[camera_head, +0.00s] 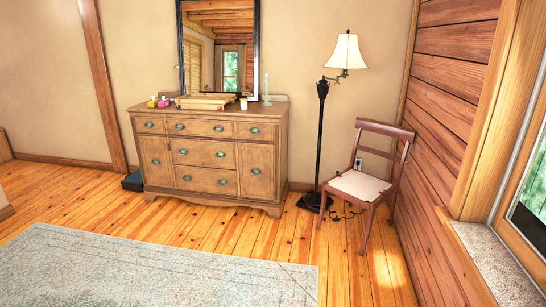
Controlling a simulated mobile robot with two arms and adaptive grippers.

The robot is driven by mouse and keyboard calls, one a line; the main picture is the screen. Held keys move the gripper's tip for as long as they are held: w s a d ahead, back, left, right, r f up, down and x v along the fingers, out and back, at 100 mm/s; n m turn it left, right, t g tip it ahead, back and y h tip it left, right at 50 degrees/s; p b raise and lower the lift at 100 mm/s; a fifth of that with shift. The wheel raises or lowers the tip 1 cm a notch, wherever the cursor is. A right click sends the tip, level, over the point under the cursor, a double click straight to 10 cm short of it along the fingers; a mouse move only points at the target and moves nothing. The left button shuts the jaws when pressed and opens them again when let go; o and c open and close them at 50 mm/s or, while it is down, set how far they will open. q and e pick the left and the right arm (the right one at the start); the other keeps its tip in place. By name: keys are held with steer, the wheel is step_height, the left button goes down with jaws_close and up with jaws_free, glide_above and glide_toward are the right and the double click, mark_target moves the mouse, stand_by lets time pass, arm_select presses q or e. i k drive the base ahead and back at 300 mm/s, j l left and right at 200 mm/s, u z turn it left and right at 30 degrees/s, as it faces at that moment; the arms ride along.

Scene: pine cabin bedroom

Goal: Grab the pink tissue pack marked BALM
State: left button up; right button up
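A small pink item (163,103) sits on top of the wooden dresser (209,157), toward its left end. It is too small to read any marking, so I cannot tell if it is the tissue pack marked BALM. A small yellow item (151,103) is beside it on the left. Neither of my grippers shows in the head view. The dresser stands against the back wall, across the room from me.
On the dresser are a flat wooden box (205,102), a small white jar (243,103) and a candlestick (266,98). A floor lamp (322,130) and a chair (362,184) stand right of it. A rug (150,268) covers the near floor; the floor before the dresser is clear.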

mark_target(163, 104)
steer(key=i+u, duration=0.2)
steer(key=i, duration=0.3)
steer(key=i+u, duration=0.15)
steer(key=i, duration=0.35)
steer(key=i+l+u, duration=0.2)
steer(key=i, duration=0.3)
steer(key=i+l+u, duration=0.2)
steer(key=i, duration=0.25)
